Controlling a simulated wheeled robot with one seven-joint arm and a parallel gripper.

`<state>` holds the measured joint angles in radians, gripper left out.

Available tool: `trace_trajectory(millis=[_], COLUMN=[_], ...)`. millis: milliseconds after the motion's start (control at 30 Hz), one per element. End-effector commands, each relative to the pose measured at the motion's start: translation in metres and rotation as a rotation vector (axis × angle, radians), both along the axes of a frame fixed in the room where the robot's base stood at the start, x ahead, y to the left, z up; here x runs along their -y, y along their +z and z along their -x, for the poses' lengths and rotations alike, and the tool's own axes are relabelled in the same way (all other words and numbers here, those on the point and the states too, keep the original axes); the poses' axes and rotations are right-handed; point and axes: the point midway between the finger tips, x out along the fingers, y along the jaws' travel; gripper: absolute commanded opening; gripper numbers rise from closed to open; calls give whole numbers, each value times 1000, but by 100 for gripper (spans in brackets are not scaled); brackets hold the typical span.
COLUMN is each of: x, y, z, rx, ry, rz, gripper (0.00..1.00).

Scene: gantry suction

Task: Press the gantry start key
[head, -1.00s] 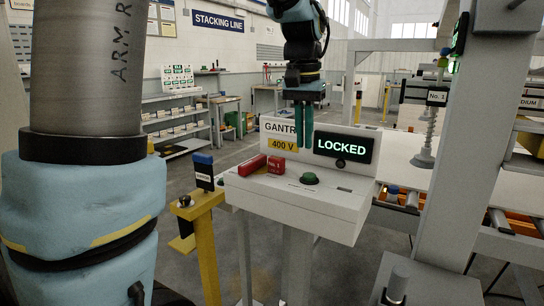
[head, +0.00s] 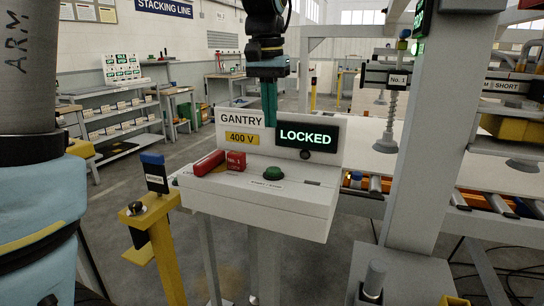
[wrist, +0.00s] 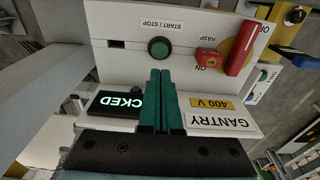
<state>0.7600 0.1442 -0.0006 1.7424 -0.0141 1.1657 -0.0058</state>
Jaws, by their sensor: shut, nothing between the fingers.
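The gantry start key is a round green button (head: 273,173) on the sloped top of a white console (head: 255,202); it also shows in the wrist view (wrist: 159,48) beside the label START / STOP. The console's lit display (head: 305,136) reads LOCKED. My gripper (head: 269,122) is shut and empty, its green fingers pointing down in front of the upright panel. In the wrist view its fingertips (wrist: 160,72) stop short of the button, apart from it.
A yellow post (head: 157,225) stands left of the console. A thick grey gantry column (head: 418,150) and a roller conveyor (head: 480,203) stand at right.

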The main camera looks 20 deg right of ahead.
Motion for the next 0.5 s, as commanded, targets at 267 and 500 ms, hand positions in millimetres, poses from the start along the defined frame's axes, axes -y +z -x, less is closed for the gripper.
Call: trace_trajectory(millis=[267,500], x=[3,6], y=[-58,-92], z=[-3,-5], rx=[-4,-3], ry=[0,0], rz=[-4,-3], gripper=[0,0])
